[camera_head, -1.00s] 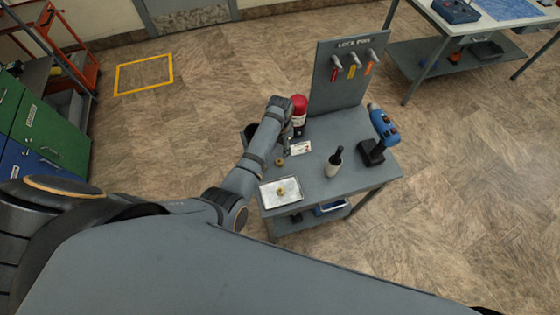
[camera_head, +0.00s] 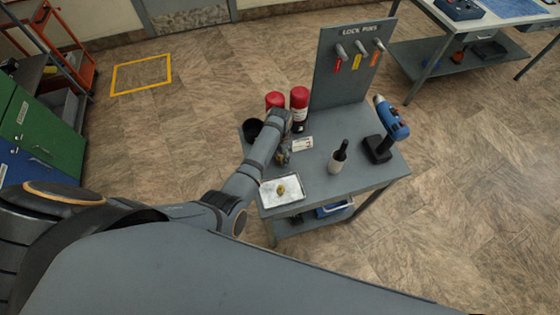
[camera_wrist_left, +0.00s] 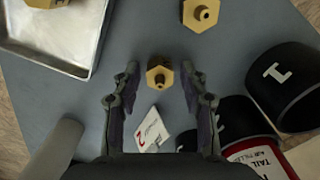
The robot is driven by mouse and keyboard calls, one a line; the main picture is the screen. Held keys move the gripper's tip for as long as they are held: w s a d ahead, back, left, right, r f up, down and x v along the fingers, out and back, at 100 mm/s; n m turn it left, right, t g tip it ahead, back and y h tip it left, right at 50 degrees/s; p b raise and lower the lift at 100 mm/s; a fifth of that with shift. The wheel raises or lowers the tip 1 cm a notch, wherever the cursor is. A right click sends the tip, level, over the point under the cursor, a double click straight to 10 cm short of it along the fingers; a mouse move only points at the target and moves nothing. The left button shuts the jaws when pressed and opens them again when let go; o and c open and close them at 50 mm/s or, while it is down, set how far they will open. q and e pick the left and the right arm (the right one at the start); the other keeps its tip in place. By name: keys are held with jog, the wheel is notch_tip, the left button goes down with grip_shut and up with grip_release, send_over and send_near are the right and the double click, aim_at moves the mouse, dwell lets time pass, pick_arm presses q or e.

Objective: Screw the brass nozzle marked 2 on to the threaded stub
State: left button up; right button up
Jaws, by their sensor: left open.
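My left gripper (camera_head: 284,159) is open above the grey table, toward the tray side. In the left wrist view its two fingers (camera_wrist_left: 160,95) stand either side of a brass nozzle (camera_wrist_left: 159,73), with a gap on both sides. A second brass nozzle (camera_wrist_left: 200,14) stands farther off. More brass shows at the metal tray (camera_wrist_left: 82,62), cut by the picture edge. In the head view a brass piece (camera_head: 281,189) lies in the tray. I cannot make out the threaded stub. My right gripper is not in view.
Red cylinders (camera_head: 299,98) and a black cup (camera_head: 253,129) stand behind my left arm. A black cup marked 1 (camera_wrist_left: 288,88) shows in the wrist view. A bottle (camera_head: 338,160), a blue drill (camera_head: 390,122) and the lock pin board (camera_head: 345,85) stand right.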

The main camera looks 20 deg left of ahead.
aim_at(280, 156)
pick_arm(q)
jog(key=shift+r, duration=0.1)
dwell(0.4)
jog(key=shift+p, duration=0.35)
jog(key=shift+p, duration=0.3)
grip_shut()
notch_tip(280, 156, up, 4)
jog(key=p, duration=0.5)
dwell(0.3)
